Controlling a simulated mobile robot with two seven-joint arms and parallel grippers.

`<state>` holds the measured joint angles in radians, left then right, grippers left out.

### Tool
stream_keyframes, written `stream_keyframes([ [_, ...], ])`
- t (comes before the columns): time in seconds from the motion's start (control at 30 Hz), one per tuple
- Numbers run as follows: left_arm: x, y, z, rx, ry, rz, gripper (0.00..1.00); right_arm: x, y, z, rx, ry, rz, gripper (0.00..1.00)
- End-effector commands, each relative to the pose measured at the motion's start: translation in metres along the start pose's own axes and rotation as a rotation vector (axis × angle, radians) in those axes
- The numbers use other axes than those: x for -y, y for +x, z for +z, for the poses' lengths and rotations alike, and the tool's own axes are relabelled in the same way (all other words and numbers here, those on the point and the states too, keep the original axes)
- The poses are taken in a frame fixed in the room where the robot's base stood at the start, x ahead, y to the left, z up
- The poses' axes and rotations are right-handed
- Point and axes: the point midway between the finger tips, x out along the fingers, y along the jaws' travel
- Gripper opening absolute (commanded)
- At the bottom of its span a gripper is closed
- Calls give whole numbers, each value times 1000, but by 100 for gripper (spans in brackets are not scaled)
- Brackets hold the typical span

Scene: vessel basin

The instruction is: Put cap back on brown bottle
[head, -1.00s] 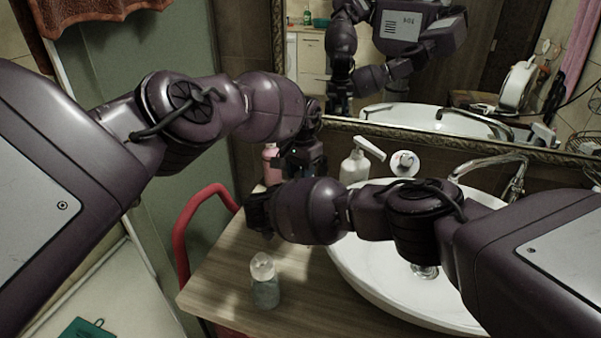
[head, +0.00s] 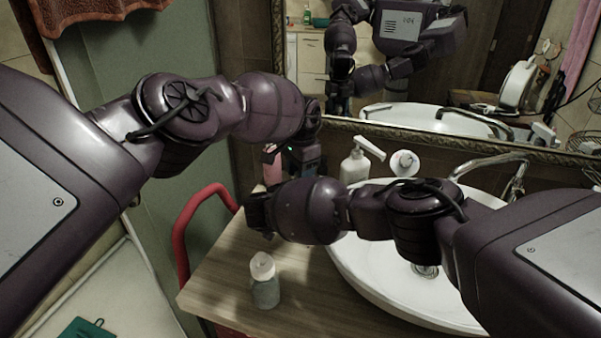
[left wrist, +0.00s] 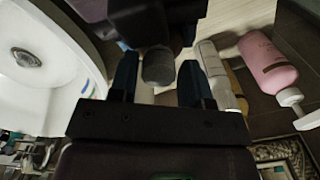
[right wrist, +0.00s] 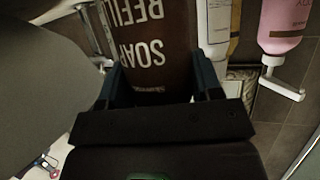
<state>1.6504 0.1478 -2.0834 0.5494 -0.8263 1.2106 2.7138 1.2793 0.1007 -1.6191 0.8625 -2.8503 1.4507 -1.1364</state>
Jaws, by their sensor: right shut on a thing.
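The brown bottle (right wrist: 160,45), lettered "SOAP REFILL", fills the middle of the right wrist view. My right gripper (right wrist: 158,85) is shut on it; its fingers lie on either side. In the head view my right gripper (head: 258,212) is above the counter, and my arms hide the bottle. My left gripper (left wrist: 158,85) is open. A dark grey cylinder, which looks like the cap (left wrist: 158,66), shows between its fingers with narrow gaps at the sides. I cannot tell whether the cap sits on the bottle.
A pink pump bottle (left wrist: 268,62) and a white bottle (left wrist: 215,70) stand close by. A white pump dispenser (head: 356,165) is behind the sink (head: 370,275). A mirror is behind.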

Motion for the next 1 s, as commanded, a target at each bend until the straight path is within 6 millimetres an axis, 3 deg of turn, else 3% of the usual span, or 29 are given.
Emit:
stream_keyframes([
  [0.1, 0, 0, 0, 0, -1, 0, 57, 0, 0, 0, 0, 0, 0, 0],
  [0.4, 0, -3, 0, -1, 0, 0, 57, 0, 0, 0, -1, 0, -1, 0],
  [0.8, 0, -43, 0, 0, -1, 0, 57, 0, 0, 0, -1, 0, -1, 0],
  [1.0, -1, -45, 0, 0, -1, 1, 57, 0, 0, 0, -1, 0, -1, 0],
])
